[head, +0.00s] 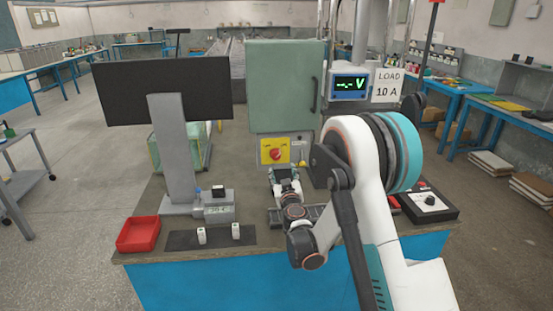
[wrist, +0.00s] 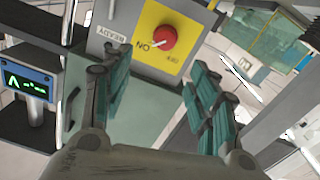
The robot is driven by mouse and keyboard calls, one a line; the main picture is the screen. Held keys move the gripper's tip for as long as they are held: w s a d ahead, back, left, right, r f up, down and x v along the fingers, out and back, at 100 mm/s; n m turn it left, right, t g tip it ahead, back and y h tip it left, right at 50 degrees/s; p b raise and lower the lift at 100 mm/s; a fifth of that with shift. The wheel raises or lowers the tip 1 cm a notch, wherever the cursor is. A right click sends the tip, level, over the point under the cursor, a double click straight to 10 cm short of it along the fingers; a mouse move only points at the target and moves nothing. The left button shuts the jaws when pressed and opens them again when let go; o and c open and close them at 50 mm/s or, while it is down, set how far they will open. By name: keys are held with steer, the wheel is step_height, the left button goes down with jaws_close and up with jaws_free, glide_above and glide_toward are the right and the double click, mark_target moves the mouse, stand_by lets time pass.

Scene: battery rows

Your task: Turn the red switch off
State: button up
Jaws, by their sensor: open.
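The red switch (head: 276,155) is a round knob on a yellow plate (head: 287,145), low on the front of a grey-green cabinet (head: 284,85). In the wrist view the knob (wrist: 164,37) has a white pointer mark aimed toward the word "ON" on the yellow plate. My gripper (head: 285,175) is just below the plate in the head view. In the wrist view my gripper (wrist: 158,85) has its teal-padded fingers spread apart, with the knob beyond them and between their lines. The fingers do not visibly touch the knob, and nothing is between them.
A voltage display (head: 350,87) and a "LOAD 10 A" sign (head: 386,86) stand right of the cabinet. A monitor (head: 163,90), a red tray (head: 138,234) and a dark mat (head: 211,237) with two small white items are at left. A black box (head: 430,205) sits at right.

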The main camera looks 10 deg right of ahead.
mark_target(276, 158)
steer(key=w+b, duration=0.1)
steer(key=w, duration=0.3)
steer(key=w+b, duration=0.1)
steer(key=w, duration=0.4)
steer(key=w+f+b, duration=0.1)
steer(key=w+b, duration=0.1)
steer(key=w, duration=0.3)
steer(key=shift+a, duration=0.3)
steer(key=c, duration=1.1)
